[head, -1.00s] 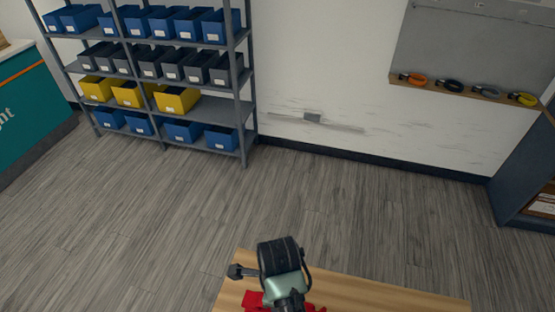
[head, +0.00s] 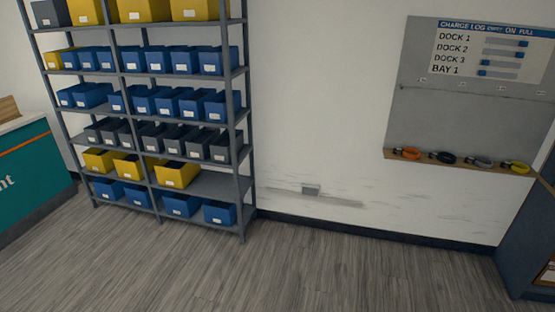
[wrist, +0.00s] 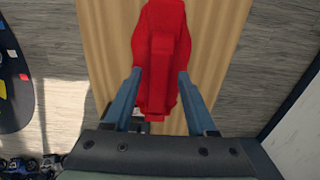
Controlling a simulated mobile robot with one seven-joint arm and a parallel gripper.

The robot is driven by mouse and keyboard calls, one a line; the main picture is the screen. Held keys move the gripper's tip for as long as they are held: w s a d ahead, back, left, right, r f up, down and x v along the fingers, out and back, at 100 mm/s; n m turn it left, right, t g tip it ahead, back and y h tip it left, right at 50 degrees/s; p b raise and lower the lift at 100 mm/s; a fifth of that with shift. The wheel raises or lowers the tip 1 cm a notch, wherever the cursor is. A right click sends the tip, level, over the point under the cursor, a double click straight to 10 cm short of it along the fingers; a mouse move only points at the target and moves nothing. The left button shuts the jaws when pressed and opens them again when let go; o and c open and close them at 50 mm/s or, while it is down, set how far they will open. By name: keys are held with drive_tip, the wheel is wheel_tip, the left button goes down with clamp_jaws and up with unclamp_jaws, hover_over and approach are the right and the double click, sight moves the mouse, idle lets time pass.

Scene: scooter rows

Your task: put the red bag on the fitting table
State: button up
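The red bag (wrist: 162,60) shows in the wrist view, over a wooden tabletop (wrist: 215,40). I cannot tell whether the bag rests on the wood or is just above it. My gripper (wrist: 158,76) has its two blue fingers apart, one on each side of the bag's near part. In the picture the fingertips meet the bag's edges, but whether they press on it is unclear. The head view shows neither the bag, the gripper nor the wooden top. Nothing in view is labelled as the fitting table.
In the head view, a shelf rack (head: 243,140) with blue, grey and yellow bins stands against the wall. A teal counter (head: 35,185) is at left, a dark cabinet (head: 525,240) at right. The grey floor (head: 330,275) between is clear. A charge-log board (head: 480,55) hangs on the wall.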

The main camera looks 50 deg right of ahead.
wheel_tip(320, 180, up, 12)
drive_tip(key=shift+r+p, duration=0.15)
drive_tip(key=shift+p, duration=0.3)
idle(0.4)
